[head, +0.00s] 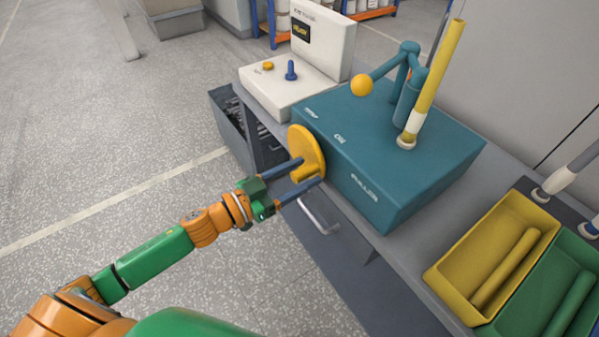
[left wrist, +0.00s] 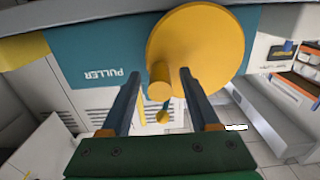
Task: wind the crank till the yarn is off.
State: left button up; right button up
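The teal puller box (head: 390,160) stands on the bench, with a yellow crank disc (head: 305,145) on its near left side. A yellow crank knob (head: 304,173) sticks out from the disc; it also shows in the left wrist view (left wrist: 159,86). An upright bobbin (head: 437,70) with yellow yarn and a pale lower end stands on top of the box. My left gripper (head: 311,171) is open, its blue fingers on either side of the knob. My right gripper is out of view.
A teal bracket (head: 408,62) and a lever with a yellow ball (head: 361,85) stand on the box. A white console (head: 288,85) is behind. A yellow tray (head: 443,282) and a green tray (head: 515,325) hold rods at right. Open floor lies left.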

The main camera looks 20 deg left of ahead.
pick_arm(q)
grip_shut()
jog(key=f+m, duration=0.1)
jog(key=m, duration=0.2)
jog(key=shift+f, duration=0.15)
jog(key=w+a+f+m+b, duration=0.2)
jog(key=m+b, duration=0.2)
jog(key=m, duration=0.6)
jog(key=w+a+f+m+b, duration=0.2)
jog(key=m+b, duration=0.3)
jog(key=m, duration=0.6)
jog(key=shift+a+f, duration=0.2)
jog(key=shift+a, duration=0.35)
